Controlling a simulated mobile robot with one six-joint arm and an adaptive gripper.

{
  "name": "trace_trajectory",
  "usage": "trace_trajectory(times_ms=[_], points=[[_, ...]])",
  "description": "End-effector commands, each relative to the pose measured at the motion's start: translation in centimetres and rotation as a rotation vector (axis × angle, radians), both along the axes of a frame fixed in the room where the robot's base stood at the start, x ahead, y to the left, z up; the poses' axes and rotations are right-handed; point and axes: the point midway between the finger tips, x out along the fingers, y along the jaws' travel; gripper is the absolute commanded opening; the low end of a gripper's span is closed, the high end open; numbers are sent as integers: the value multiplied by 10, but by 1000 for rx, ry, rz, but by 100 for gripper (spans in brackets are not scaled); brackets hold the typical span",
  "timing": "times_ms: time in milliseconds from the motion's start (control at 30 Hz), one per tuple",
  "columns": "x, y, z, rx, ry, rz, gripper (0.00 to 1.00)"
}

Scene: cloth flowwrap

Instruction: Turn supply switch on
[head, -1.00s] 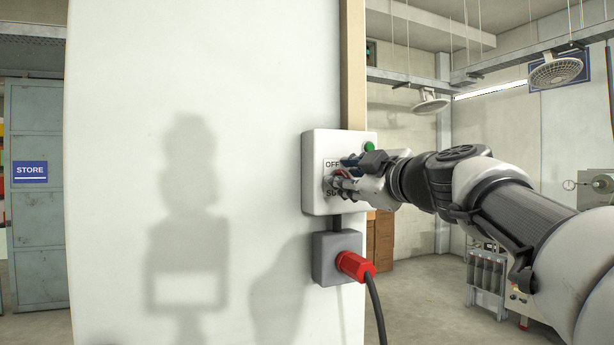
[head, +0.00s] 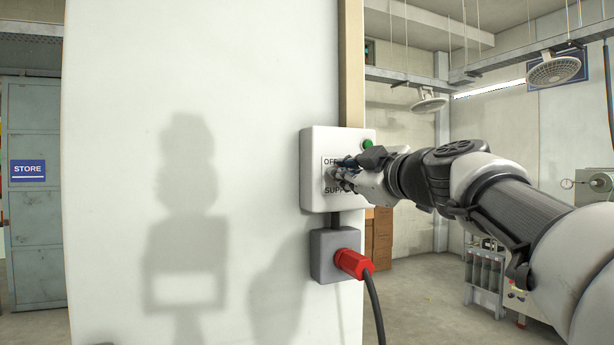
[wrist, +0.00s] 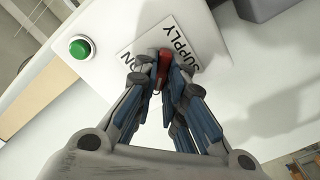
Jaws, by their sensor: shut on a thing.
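The supply switch is on a white box (head: 312,195) fixed to the white wall panel. Its label plate reads OFF at the top and SUPPLY below in the head view. ON and SUPPLY show in the wrist view, where the plate (wrist: 128,58) looks turned. The switch's red handle (wrist: 163,66) sits between my fingertips in the wrist view; the head view hides it behind them. My gripper (head: 340,176) is shut on this handle, close against the plate. The handle's exact angle is hard to tell.
Below is a grey socket box (head: 326,240) with a red plug (head: 353,263) and hanging black cable. The wall left is bare.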

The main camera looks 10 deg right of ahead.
Motion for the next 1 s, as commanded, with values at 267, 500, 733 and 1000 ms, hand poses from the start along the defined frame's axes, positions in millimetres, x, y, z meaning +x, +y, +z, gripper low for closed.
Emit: trace_trajectory(times_ms=[267, 500, 733, 1000], points=[[0, -1, -1, 168, 53, 0, 0], [1, -2, 0, 382, 122, 0, 0], [1, -4, 1, 590, 190, -1, 0], [1, -5, 2, 835, 269, -1, 0]])
